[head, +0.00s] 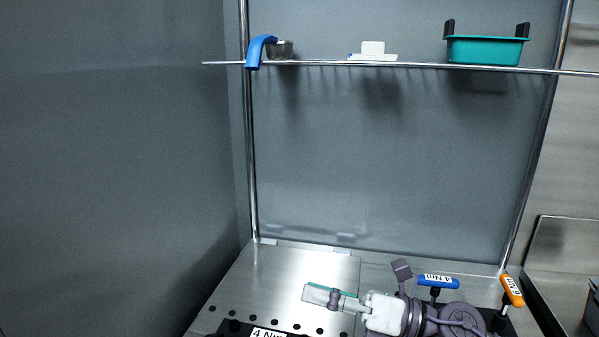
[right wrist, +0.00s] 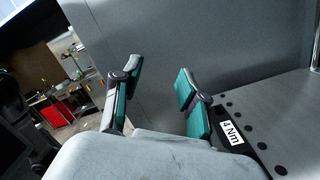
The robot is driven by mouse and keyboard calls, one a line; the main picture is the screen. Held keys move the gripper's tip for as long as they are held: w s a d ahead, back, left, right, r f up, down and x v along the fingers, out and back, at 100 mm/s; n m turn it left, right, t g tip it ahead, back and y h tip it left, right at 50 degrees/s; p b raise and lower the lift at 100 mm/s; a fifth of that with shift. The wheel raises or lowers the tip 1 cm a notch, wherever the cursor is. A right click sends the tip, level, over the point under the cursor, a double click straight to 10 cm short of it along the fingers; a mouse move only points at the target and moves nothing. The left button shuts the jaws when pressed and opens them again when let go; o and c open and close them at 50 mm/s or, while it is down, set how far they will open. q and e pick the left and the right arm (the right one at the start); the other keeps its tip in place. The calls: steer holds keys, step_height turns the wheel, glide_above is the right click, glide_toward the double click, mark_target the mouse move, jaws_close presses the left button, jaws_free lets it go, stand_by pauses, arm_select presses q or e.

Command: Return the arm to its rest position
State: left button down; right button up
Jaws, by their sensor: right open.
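My right gripper (head: 318,294) is low in the head view, over the metal worktop, pointing left. Its wrist and arm come from the lower right. In the right wrist view the gripper (right wrist: 160,78) shows two fingers with teal pads standing apart, with nothing between them. The grey wall panel is behind the fingers there. My left gripper is in neither view.
The worktop (head: 262,275) has a row of holes and a black holder labelled 4 Nm (head: 268,333). A blue-handled tool (head: 437,281) and an orange-handled tool (head: 511,290) stand close beside my right arm. A high shelf holds a teal bin (head: 485,50).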

steer(key=w+d+f+m+t+h, duration=0.15)
steer(key=d+m+t+h, duration=0.25)
steer(key=m+t, duration=0.55)
steer(key=w+d+m+t+h, duration=0.2)
steer(key=d+m+t+h, duration=0.3)
steer(key=m, duration=0.8)
steer(key=s+d+f+m+g+h, duration=0.2)
steer(key=d+f+m+h, duration=0.25)
steer(key=f+m, duration=0.3)
steer(key=s+d+f+m+g+h, duration=0.35)
steer(key=f+m+h, duration=0.25)
steer(key=f, duration=0.2)
steer(key=s+f+m+g, duration=0.3)
steer(key=s+f+g, duration=0.3)
steer(key=s, duration=0.5)
steer(key=s+f+m+g, duration=0.2)
steer(key=s+f+g, duration=0.3)
steer(key=s+f, duration=0.5)
step_height(320, 180, down, 24)
steer(key=s, duration=0.2)
steer(key=s+d+f+g, duration=0.2)
steer(key=s+d+f, duration=0.1)
steer(key=s+f, duration=1.3)
steer(key=shift+s+d+f+y, duration=0.2)
steer(key=shift+f+y, duration=0.15)
steer(key=shift+f, duration=0.15)
